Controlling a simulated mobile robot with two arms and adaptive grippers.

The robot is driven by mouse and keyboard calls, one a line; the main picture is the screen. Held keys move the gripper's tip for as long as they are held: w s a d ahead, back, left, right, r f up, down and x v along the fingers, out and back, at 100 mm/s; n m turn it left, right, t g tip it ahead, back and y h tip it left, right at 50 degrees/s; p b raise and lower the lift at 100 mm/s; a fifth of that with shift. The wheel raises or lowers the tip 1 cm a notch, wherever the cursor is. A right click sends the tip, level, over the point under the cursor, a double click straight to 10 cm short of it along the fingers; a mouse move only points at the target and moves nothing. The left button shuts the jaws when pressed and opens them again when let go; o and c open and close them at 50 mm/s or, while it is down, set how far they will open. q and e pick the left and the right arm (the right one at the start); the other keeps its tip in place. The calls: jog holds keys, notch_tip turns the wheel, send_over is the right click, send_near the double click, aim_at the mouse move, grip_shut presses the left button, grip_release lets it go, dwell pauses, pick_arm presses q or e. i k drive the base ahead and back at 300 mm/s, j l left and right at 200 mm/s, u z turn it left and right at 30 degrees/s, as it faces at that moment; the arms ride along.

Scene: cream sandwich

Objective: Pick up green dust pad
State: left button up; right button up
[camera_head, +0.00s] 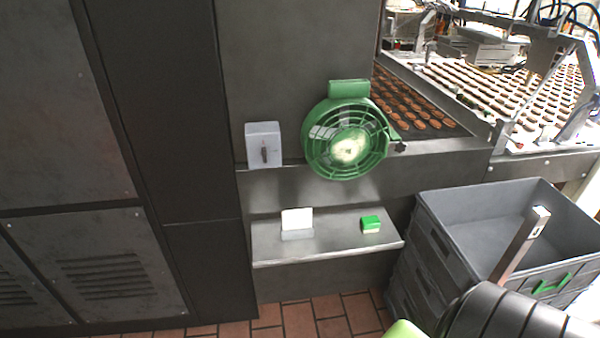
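The green dust pad (370,223) is a small green block with a pale lower edge. It lies on the right half of a grey metal shelf (325,250), clear of the shelf's front edge. Nothing covers it. Neither of my grippers shows in the head view, so whether they are open or shut is hidden.
A white block in a grey holder (297,234) stands left of the pad. A green round fan (345,135) and a grey switch box (264,145) are above the shelf. Grey stacked crates (440,250) stand close to the shelf's right. A conveyor with brown biscuits (412,105) is behind.

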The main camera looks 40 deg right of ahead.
aim_at(368, 224)
jog(key=z, duration=1.85)
